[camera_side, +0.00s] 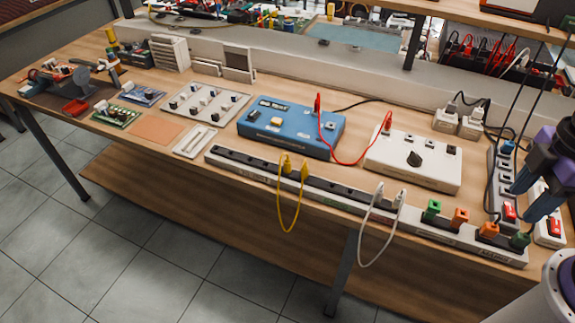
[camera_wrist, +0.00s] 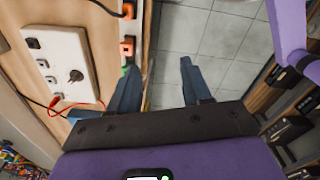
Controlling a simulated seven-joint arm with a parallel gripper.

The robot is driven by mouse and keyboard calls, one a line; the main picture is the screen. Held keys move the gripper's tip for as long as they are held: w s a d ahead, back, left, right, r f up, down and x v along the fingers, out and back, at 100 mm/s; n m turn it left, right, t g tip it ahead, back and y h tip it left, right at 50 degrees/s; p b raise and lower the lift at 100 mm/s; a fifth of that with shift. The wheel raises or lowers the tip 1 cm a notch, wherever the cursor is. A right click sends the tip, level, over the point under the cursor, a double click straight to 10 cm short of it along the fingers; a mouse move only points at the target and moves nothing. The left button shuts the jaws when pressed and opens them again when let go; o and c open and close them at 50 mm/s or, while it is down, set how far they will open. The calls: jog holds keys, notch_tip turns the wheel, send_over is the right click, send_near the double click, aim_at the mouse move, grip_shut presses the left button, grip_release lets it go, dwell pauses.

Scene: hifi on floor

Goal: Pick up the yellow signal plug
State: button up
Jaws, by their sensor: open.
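Two yellow plugs (camera_side: 287,164) joined by a hanging yellow cable (camera_side: 288,222) sit upright in the long grey socket strip (camera_side: 335,194) at the bench's front edge. I cannot tell which of the two is the signal plug. My gripper (camera_side: 524,203) is at the far right, above the strip's right end and well apart from the yellow plugs. Its blue-grey fingers are spread, with nothing between them; they also show in the wrist view (camera_wrist: 158,78). I cannot make out the yellow plugs in the wrist view.
White plugs (camera_side: 379,192), green plugs (camera_side: 431,210) and orange plugs (camera_side: 460,217) stand in the same strip. A blue box (camera_side: 255,138) and a white box (camera_side: 440,177) stand behind, linked by a red wire (camera_side: 343,160). Open floor (camera_side: 130,240) lies in front.

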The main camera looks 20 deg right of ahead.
jog(key=w+a+r+n, duration=0.1)
jog(key=w+a+r, duration=0.1)
jog(key=w+a, duration=0.75)
jog(key=w+a+r+n, duration=0.2)
jog(key=w+a, duration=0.6)
jog(key=w, duration=0.2)
jog(key=n, duration=0.2)
send_over(287, 162)
notch_tip(287, 162, down, 4)
notch_tip(287, 162, down, 16)
jog(key=shift+f, duration=0.25)
jog(key=shift+c, duration=0.4)
grip_shut()
